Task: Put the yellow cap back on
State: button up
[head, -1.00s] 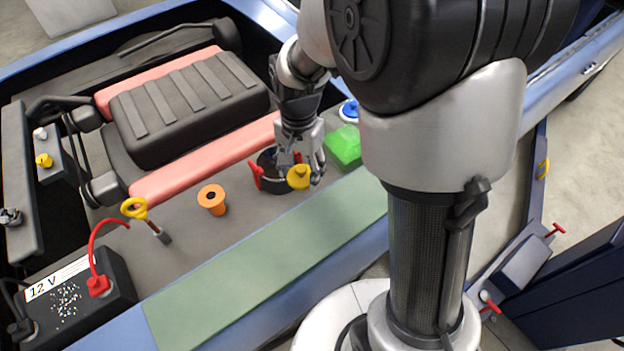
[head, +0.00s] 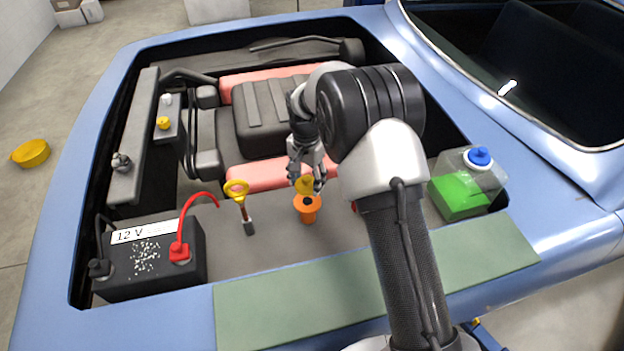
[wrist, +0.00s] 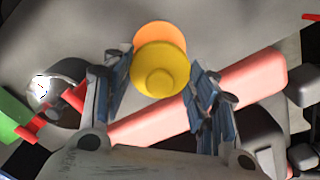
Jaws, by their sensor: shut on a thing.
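The yellow cap (head: 305,185) is between the fingers of my gripper (head: 304,174), which is shut on it. The orange filler neck (head: 307,210), with a dark opening, rises from the engine bay floor just below the cap. In the wrist view the yellow cap (wrist: 161,75) sits between the two fingers of my gripper (wrist: 160,82). It covers much of the orange neck (wrist: 160,36), whose rim shows offset beyond it, so the two are not lined up in that view. I cannot tell whether they touch.
A yellow-ringed dipstick (head: 238,190) and a black 12 V battery (head: 150,262) with a red cable stand left of the neck. A reservoir with green liquid (head: 460,195) and blue cap is at right. A black engine cover (head: 265,118) lies behind. A green mat (head: 380,300) covers the front edge.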

jog(key=b, duration=0.3)
send_over(307, 201)
jog(key=shift+d+f, duration=0.1)
jog(key=shift+f, duration=2.1)
jog(key=shift+f+b, duration=0.4)
jog(key=shift+f, duration=0.5)
jog(key=shift+f, duration=0.15)
jog(key=o, duration=1)
jog(key=o, duration=0.5)
